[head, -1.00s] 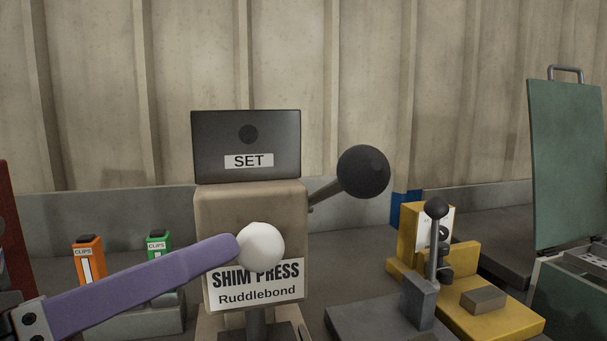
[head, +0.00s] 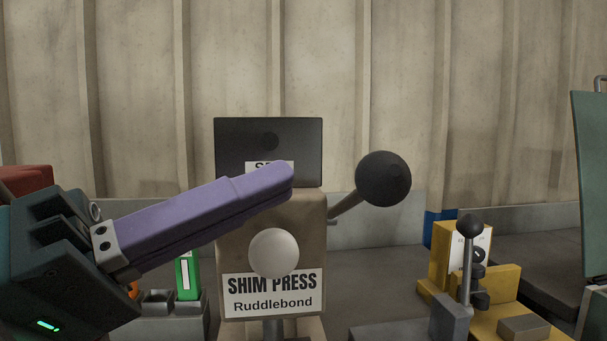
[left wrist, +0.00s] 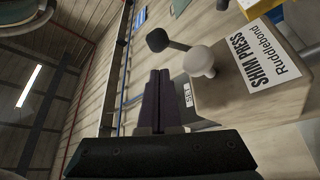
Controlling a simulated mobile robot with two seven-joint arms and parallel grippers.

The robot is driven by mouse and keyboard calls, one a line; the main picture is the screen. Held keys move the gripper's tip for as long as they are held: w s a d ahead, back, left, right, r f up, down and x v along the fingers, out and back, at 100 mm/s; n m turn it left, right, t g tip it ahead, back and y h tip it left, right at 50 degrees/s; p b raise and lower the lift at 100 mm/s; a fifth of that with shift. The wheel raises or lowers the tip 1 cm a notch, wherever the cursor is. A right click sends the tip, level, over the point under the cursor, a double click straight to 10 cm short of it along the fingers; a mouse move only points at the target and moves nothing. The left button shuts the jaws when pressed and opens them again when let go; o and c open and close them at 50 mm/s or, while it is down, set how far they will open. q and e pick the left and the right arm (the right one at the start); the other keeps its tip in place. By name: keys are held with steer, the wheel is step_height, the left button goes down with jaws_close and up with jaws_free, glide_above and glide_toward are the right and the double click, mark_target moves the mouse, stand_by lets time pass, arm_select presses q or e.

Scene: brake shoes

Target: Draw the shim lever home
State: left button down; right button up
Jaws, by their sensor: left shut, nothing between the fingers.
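The beige shim press (head: 232,245) stands in the middle of the head view, with a white name label on its front. A lever with a big black ball (head: 383,179) sticks out on its right on a grey rod; the ball also shows in the left wrist view (left wrist: 157,40). A white ball knob (head: 274,252) is at the press's front; it also shows in the left wrist view (left wrist: 199,61). My left gripper (head: 285,178) is shut and empty, its purple fingers above the white knob and left of the black ball. They partly cover the SET sign. My right gripper is out of view.
A dark panel (head: 300,140) with the SET sign tops the press. A yellow fixture (head: 447,255) with a small black-knobbed lever (head: 470,226) stands at right. A green clips box (head: 186,278) is at left. A green board (head: 592,190) rises at the right edge.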

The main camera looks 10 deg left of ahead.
mark_target(358, 177)
arm_select(q)
steer(key=p+x, duration=0.2)
steer(key=x, duration=0.4)
steer(key=shift+w+d, duration=0.2)
steer(key=shift+d, duration=0.1)
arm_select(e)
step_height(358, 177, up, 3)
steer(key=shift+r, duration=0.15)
arm_select(q)
steer(key=shift+r, duration=0.1)
steer(key=shift+s+d+f+b, duration=0.15)
steer(key=shift+s+f+b, duration=0.35)
steer(key=shift+f+b, duration=0.55)
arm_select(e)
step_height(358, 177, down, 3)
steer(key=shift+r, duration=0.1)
arm_select(q)
steer(key=shift+r, duration=0.1)
